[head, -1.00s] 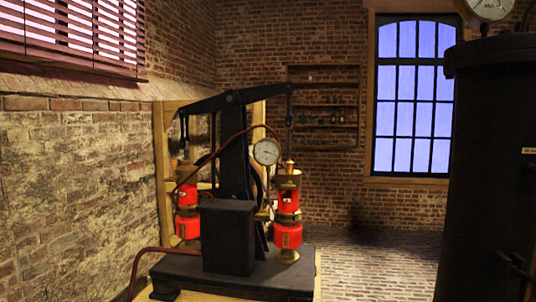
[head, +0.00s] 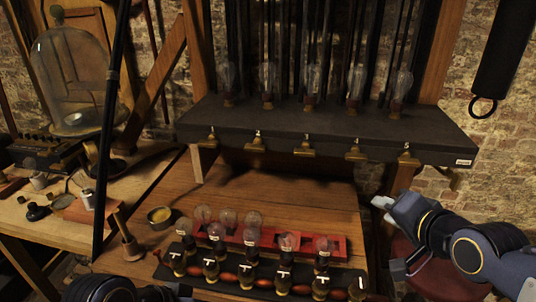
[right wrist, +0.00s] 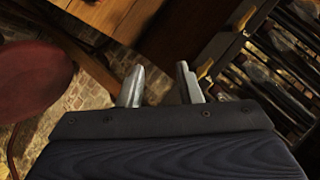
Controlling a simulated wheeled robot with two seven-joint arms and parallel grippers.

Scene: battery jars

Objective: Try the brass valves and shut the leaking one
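Several brass valves sit in a row along the front edge of a black shelf in the head view: far left (head: 212,138), second (head: 257,143), middle (head: 304,149), fourth (head: 356,153) and far right (head: 407,158). Small tags with marks too small to read stand above them. I cannot tell which one leaks. My right gripper (head: 383,208) is below the far right valve, apart from it. In the right wrist view my right gripper (right wrist: 160,86) has its fingers apart with nothing between them. My left arm shows at the bottom left; its fingers are not clear.
Upright glass bulbs (head: 355,82) stand on the shelf (head: 330,128). Below, a red rack (head: 337,246) holds glass bulbs, with several brass-and-black fittings (head: 248,275) in front. A small bowl (head: 160,217) and a wooden-handled tool (head: 130,247) lie left. The bench middle (head: 270,195) is clear.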

